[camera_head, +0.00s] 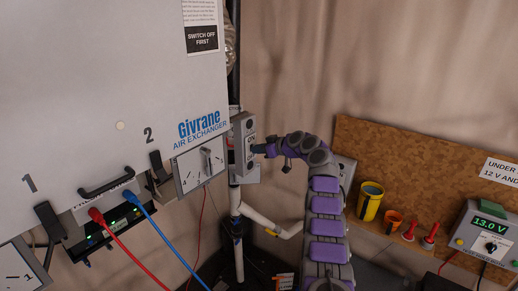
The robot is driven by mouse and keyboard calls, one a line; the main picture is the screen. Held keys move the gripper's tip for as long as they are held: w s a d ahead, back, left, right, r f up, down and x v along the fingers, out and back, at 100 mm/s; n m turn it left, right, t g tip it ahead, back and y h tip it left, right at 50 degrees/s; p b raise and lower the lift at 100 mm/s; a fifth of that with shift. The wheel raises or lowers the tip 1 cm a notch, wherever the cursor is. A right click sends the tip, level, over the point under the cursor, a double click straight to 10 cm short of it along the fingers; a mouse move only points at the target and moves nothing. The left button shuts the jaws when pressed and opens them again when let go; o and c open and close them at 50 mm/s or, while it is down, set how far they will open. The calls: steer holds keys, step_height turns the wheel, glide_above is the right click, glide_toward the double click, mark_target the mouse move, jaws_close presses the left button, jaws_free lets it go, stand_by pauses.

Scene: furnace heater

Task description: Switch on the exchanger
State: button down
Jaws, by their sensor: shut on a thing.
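The air exchanger (100,80) is a large pale cabinet at the left, marked "Givrane AIR EXCHANGER". A narrow grey switch box (243,130) with an "ON" marking stands at its right edge. My gripper (257,149) reaches in from the right on my purple and grey arm. Its dark tip is at the front of the switch box, shut on what seems to be the box's switch. The switch itself is small and mostly hidden by the tip, so its position cannot be told.
A dial panel (200,164) sits left of the switch box. Red (97,217) and blue (132,197) cables hang from the cabinet's front. A pale pipe (262,220) runs below. At the right are a yellow cup (369,203) and a meter (489,232) reading 13.0 V.

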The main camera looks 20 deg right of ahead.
steer(key=shift+r, duration=0.2)
steer(key=c, duration=1.2)
jaws_free()
steer(key=shift+w+d+f, duration=0.2)
steer(key=shift+s, duration=0.1)
steer(key=b+v, duration=0.6)
steer(key=v, duration=1.1)
steer(key=shift+d, duration=0.25)
